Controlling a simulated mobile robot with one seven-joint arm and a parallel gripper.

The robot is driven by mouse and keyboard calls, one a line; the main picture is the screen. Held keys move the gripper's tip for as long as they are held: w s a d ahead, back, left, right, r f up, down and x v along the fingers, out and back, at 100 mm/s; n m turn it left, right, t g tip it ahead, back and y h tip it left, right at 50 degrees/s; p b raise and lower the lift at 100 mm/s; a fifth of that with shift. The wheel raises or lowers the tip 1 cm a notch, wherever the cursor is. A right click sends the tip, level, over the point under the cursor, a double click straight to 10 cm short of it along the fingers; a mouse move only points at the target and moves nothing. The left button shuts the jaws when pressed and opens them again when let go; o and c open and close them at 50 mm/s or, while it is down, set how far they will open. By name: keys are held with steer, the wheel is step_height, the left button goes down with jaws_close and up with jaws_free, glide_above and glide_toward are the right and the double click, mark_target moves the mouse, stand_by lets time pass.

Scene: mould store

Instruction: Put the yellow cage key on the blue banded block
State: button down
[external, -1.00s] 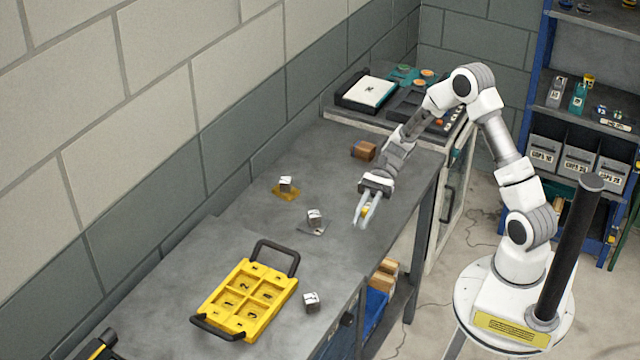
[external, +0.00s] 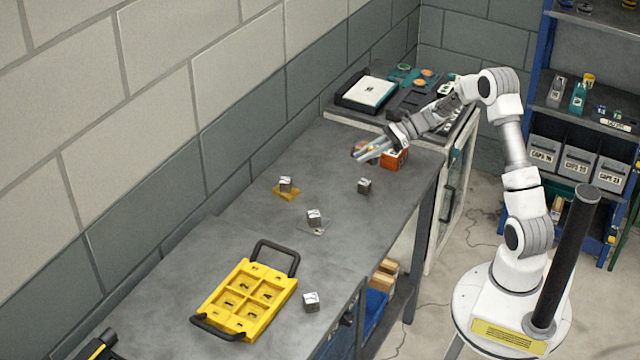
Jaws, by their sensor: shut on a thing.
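My gripper (external: 362,152) is shut, low over the far part of the bench, pointing left. A second ago a small yellow piece showed between its fingers; I take it to be the yellow cage key. The fingers now hide most of what they hold. Small grey cubes with pale marked tops stand on the bench: one (external: 364,186) in front of the gripper, one (external: 285,183) on a yellow plate (external: 287,195), one (external: 314,216) by a flat grey piece, and one (external: 311,301) near the front edge. I cannot tell which is blue banded.
An orange box (external: 396,159) stands just right of the gripper, and a brown block shows partly behind its fingers. A yellow compartment tray (external: 246,300) with black handles lies nearer. A cabinet (external: 440,190) closes the far end. The middle of the bench (external: 270,225) has free room.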

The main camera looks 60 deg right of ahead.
steer(key=w+d+r+m+t+h+b, duration=0.15)
steer(key=d+m+h, duration=0.35)
steer(key=d, duration=0.7)
steer(key=d+r+m+t+h+b, duration=0.25)
steer(key=d+m+h, duration=0.25)
steer(key=d, duration=0.6)
steer(key=b, duration=0.1)
glide_above(356, 143)
steer(key=shift+t, duration=0.3)
step_height(356, 143, down, 6)
steer(key=shift+w, duration=0.1)
steer(key=shift+f+b, duration=0.55)
steer(key=shift+f, duration=1.4)
steer(key=shift+f, duration=0.2)
steer(key=c, duration=0.8)
jaws_free()
